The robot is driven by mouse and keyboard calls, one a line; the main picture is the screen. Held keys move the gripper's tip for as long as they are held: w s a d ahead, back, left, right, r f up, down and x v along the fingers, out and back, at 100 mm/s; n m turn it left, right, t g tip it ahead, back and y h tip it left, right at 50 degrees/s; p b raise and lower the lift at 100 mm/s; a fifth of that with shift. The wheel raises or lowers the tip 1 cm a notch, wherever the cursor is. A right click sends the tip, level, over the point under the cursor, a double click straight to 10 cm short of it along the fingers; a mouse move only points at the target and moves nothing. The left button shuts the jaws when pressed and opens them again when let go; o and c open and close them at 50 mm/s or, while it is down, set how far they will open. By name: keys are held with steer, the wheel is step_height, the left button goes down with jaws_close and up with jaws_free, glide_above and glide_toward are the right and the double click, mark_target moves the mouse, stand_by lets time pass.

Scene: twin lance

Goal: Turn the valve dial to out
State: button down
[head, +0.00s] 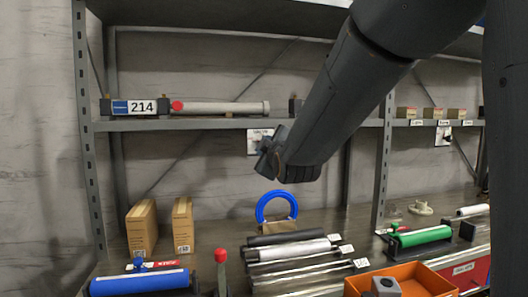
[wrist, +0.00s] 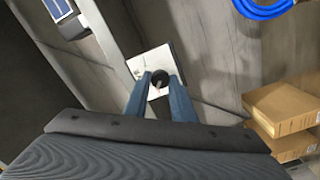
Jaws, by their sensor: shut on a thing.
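The valve dial is a dark round knob (wrist: 159,78) on a white square plate (wrist: 141,63) fixed to the grey wall, under the shelf. In the head view the plate (head: 254,136) shows behind my gripper (head: 268,152), which covers the knob. In the wrist view my gripper (wrist: 160,86) has its two blue-grey fingers on either side of the knob, shut on it. Any markings on the plate, including "out", are too small or hidden to read, so I cannot tell which way the dial points.
A second white plate with a dark knob (head: 444,134) is on the wall to the right. Below are cardboard boxes (head: 142,228), a blue ring (head: 262,205), rods (head: 295,250) and an orange tray (head: 432,281).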

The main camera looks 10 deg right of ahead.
steer(key=shift+n+b, duration=0.5)
steer(key=shift+n, duration=0.8)
steer(key=c, duration=1.5)
jaws_free()
steer(key=shift+s+b, duration=0.6)
steer(key=shift+s, duration=3.35)
